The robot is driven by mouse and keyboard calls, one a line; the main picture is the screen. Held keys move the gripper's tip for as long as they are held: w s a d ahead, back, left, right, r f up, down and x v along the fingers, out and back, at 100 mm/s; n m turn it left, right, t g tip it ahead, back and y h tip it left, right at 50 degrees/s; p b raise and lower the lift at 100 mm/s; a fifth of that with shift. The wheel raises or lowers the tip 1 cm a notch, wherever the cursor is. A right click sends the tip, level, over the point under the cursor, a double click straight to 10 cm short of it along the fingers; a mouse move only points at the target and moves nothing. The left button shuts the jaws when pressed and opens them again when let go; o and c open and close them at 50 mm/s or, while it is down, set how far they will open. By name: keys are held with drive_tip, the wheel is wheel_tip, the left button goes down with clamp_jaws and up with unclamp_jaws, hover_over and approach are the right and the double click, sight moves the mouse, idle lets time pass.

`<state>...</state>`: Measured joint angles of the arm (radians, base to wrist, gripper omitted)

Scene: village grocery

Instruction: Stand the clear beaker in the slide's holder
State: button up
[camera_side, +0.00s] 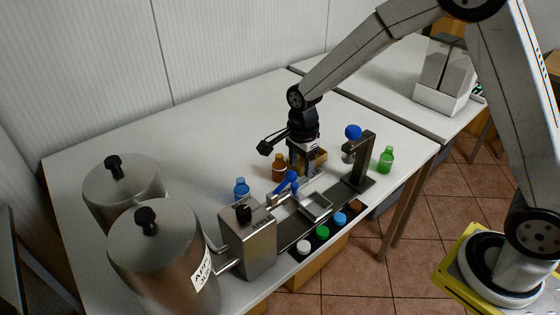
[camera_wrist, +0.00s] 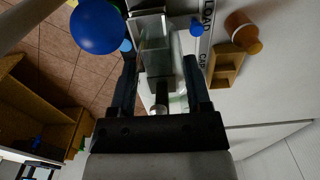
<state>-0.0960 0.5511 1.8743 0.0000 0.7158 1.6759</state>
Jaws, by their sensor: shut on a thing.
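My gripper (camera_side: 301,166) points down above the white table, beside the slide. In the wrist view my gripper (camera_wrist: 159,64) has its two dark fingers on either side of the clear beaker (camera_wrist: 177,101), which is faint and hard to outline. In the side view the beaker cannot be told apart from the fingers and the things behind. The metal slide (camera_side: 316,205) with its square-framed holder lies in front of my gripper on the dark track. In the wrist view the slide (camera_wrist: 150,14) shows beyond the fingertips.
A press with a blue knob (camera_side: 353,132) stands right of the slide, a steel box (camera_side: 248,240) left. A brown bottle (camera_side: 279,167) and wooden tray (camera_side: 318,157) are close to my gripper. Several coloured caps line the front; a green bottle (camera_side: 386,160) stands right.

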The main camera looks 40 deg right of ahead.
drive_tip(key=d+f, duration=0.1)
drive_tip(key=s+d+f+m, duration=0.2)
drive_tip(key=d, duration=0.1)
drive_tip(key=shift+s+d, duration=0.1)
drive_tip(key=shift+s, duration=0.15)
drive_tip(key=shift+f, duration=0.1)
idle(0.3)
drive_tip(key=shift+f, duration=3.3)
drive_tip(key=shift+f, duration=0.45)
drive_tip(key=o, duration=1.3)
drive_tip(key=shift+r, duration=0.1)
drive_tip(key=shift+r, duration=3.9)
